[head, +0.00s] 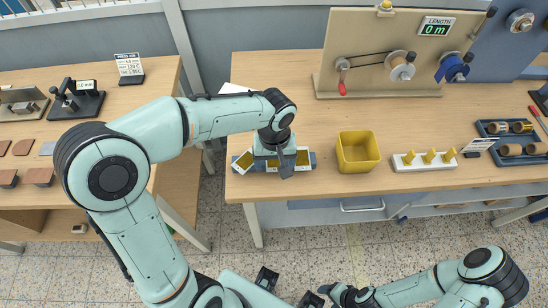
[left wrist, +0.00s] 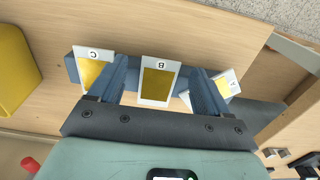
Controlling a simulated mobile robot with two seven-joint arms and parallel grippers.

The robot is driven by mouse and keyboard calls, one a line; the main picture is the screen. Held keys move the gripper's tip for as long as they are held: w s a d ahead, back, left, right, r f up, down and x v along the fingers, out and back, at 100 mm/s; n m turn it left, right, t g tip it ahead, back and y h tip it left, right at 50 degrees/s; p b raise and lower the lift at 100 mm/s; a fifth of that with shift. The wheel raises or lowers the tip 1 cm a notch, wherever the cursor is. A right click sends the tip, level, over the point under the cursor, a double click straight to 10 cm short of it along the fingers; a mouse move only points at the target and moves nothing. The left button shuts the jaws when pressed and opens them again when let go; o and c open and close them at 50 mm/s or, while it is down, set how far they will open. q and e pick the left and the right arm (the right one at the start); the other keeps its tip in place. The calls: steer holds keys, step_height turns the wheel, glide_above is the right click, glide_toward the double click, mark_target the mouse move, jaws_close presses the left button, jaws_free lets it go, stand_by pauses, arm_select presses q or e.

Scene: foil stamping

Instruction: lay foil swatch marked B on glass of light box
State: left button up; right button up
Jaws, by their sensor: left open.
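The foil swatch marked B (left wrist: 157,82) is a white card with a gold square, on a blue holder (left wrist: 73,68) between swatches C (left wrist: 95,70) and A (left wrist: 228,84). My left gripper (left wrist: 160,72) is open, its fingers either side of swatch B in the left wrist view; I cannot tell whether they touch it. In the head view my left gripper (head: 285,165) is over the holder at the table's front left, partly hiding the swatches. My right arm is low at the right; its gripper (head: 335,293) is too unclear to read. I cannot make out a light box.
A yellow bin (head: 358,152) and a white stand with yellow pegs (head: 424,160) are right of the holder. A board with a length counter (head: 437,27) stands behind. A blue tray of rolls (head: 512,140) is far right.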

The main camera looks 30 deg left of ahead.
steer(key=shift+f, duration=0.1)
arm_select(q)
steer(key=c, duration=1.1)
